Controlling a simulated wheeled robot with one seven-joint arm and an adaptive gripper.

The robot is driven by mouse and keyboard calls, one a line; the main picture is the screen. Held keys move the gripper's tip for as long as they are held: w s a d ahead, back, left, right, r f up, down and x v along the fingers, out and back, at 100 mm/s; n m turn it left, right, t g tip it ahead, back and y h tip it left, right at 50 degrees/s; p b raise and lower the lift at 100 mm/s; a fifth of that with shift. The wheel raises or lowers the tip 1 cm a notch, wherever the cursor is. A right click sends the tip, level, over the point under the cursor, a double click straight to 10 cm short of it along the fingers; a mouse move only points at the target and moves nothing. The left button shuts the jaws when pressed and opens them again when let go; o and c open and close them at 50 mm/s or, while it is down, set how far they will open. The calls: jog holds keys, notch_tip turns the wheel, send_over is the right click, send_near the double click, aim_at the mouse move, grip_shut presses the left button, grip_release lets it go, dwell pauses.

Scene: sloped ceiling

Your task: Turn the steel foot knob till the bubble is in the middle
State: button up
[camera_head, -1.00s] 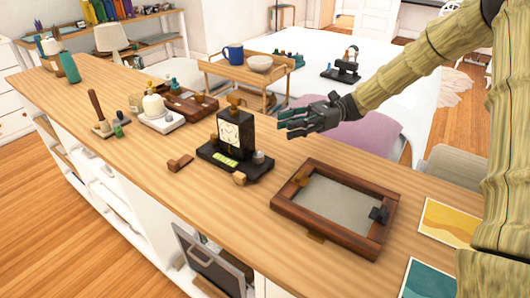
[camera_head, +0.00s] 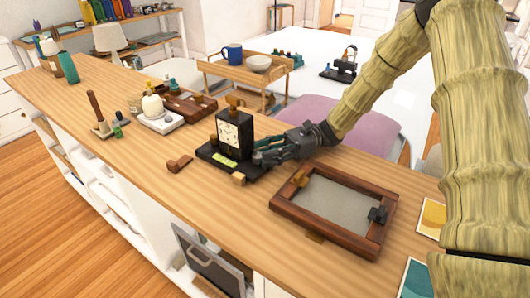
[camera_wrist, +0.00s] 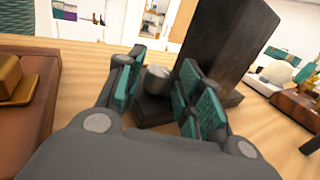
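A small black clock (camera_head: 233,133) with a pale dial stands on a dark base (camera_head: 213,158) on the wooden counter. A green bubble level (camera_head: 224,160) lies in the front of the base; the bubble is too small to make out. The steel foot knob (camera_wrist: 158,76) shows in the wrist view at the base's near corner, between my fingers. In the head view my gripper (camera_head: 265,157) reaches it from the right, and its fingers hide most of it. In the wrist view my gripper (camera_wrist: 158,95) is open, with a gap on both sides of the knob.
A brass-coloured knob (camera_head: 239,179) sits at the base's front corner, and a brown wooden block (camera_head: 180,163) lies to its left. A wooden frame (camera_head: 283,199) lies close on the right. A white-based bottle stand (camera_head: 160,121) and a dark box (camera_head: 197,107) stand behind left.

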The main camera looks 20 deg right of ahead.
jog(key=shift+s+a, duration=0.1)
jog(key=shift+a, duration=0.2)
jog(key=shift+c, duration=0.4)
jog(key=c, duration=0.7)
jog(key=shift+o, duration=0.2)
jog(key=shift+r+n+g+p, duration=0.1)
jog(key=shift+n+g+p, duration=0.2)
jog(key=shift+g, duration=0.2)
jog(key=shift+r+g, duration=0.1)
jog(key=shift+g, duration=0.2)
jog(key=shift+w+a+n+g+h+p, duration=0.1)
jog(key=shift+w+n+g+h+p, duration=0.1)
jog(key=shift+n+g+h+p, duration=0.45)
jog(key=shift+w+n+g+h+p, duration=0.15)
jog(key=shift+n+g+p, duration=0.1)
jog(key=shift+n+g, duration=0.65)
jog(key=shift+g, duration=0.35)
